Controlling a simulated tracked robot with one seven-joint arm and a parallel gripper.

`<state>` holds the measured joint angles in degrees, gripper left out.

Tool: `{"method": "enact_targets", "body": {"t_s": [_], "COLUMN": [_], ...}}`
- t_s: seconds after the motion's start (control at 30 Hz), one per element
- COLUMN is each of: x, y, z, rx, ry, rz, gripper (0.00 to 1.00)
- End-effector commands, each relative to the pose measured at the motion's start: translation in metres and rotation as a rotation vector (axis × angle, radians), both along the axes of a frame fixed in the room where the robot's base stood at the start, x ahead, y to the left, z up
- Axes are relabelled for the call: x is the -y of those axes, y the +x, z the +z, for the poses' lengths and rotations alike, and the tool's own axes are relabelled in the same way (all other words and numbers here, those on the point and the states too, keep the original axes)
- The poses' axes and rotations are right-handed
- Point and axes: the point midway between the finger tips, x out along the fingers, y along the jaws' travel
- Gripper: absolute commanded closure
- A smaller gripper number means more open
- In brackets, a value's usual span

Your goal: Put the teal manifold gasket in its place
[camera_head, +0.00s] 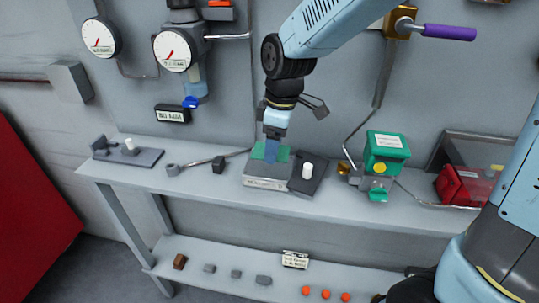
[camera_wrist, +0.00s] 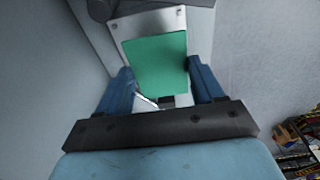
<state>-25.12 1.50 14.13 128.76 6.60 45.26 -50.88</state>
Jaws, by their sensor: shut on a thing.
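The teal manifold gasket (camera_head: 283,154) is a flat rectangular plate on or just above the grey labelled block (camera_head: 266,184) on the upper shelf. I cannot tell whether it touches the block. My gripper (camera_head: 271,152) points down with its blue fingers at the gasket, shut on it, and hides its middle in the head view. In the wrist view the gasket (camera_wrist: 157,62) fills the space between the two fingers of my gripper (camera_wrist: 160,82). A pale metal plate with corner holes (camera_wrist: 177,17) shows around the gasket's far and side edges.
A dark plate with a white cylinder (camera_head: 307,171) stands right of the block. A green device (camera_head: 386,152) and a red box (camera_head: 464,186) stand farther right. A small black block (camera_head: 218,164) is left. The lower shelf (camera_head: 215,252) holds several small parts.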

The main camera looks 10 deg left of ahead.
Motion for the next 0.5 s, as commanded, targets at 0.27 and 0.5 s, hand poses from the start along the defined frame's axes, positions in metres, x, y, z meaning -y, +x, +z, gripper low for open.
{"method": "enact_targets", "body": {"t_s": [0.27,0.5], "x": [-0.006,-0.008], "y": [0.008,0.011], "z": [-0.012,-0.038], "rx": [0.0,-0.002], "ry": [0.0,-0.002], "rz": [-0.002,-0.002], "gripper": [0.67,0.67]}}
